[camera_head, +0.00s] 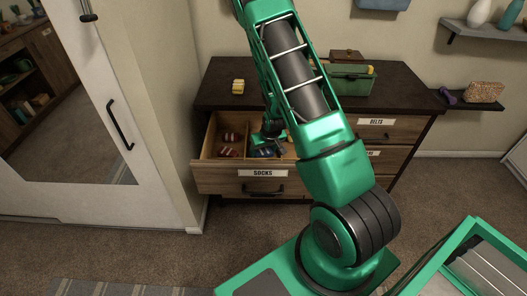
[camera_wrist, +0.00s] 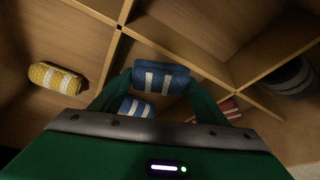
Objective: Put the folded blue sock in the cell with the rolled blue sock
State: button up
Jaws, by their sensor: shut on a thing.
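In the wrist view, my gripper (camera_wrist: 160,88) is shut on the folded blue sock (camera_wrist: 160,77), which has white stripes and spans the gap between the fingertips. A second blue sock with white stripes, the rolled blue sock (camera_wrist: 137,107), shows just below it, in a cell of the drawer and partly hidden by my gripper. The held sock overlaps a divider in this view; I cannot tell its exact height. In the head view, my gripper (camera_head: 271,140) is low over the open drawer labelled SOCKS (camera_head: 222,176), with blue sock fabric (camera_head: 262,152) beneath it.
Wooden dividers (camera_wrist: 190,64) split the drawer. A yellow sock (camera_wrist: 55,77), a red sock (camera_wrist: 230,107) and a grey striped sock (camera_wrist: 290,77) lie in other cells. On the dresser top (camera_head: 219,101) are a yellow item (camera_head: 238,86) and a green box (camera_head: 348,82).

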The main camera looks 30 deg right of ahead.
jog(key=o, duration=0.7)
jog(key=shift+f, duration=0.1)
jog(key=shift+o, duration=0.2)
jog(key=s+r+m+g, duration=0.1)
jog(key=s+r, duration=0.7)
jog(key=r, duration=0.4)
jog(key=s+r+m+g, duration=0.1)
jog(key=s+r, duration=0.7)
jog(key=r, duration=0.4)
jog(key=s+a+r+m+g, duration=0.1)
jog(key=s+a+r, duration=0.1)
jog(key=s+r, duration=0.3)
jog(key=s+a+r+m+g+y, duration=0.1)
jog(key=s+r, duration=0.4)
jog(key=s, duration=0.9)
jog(key=shift+a+r, duration=0.3)
jog(key=shift+a, duration=0.15)
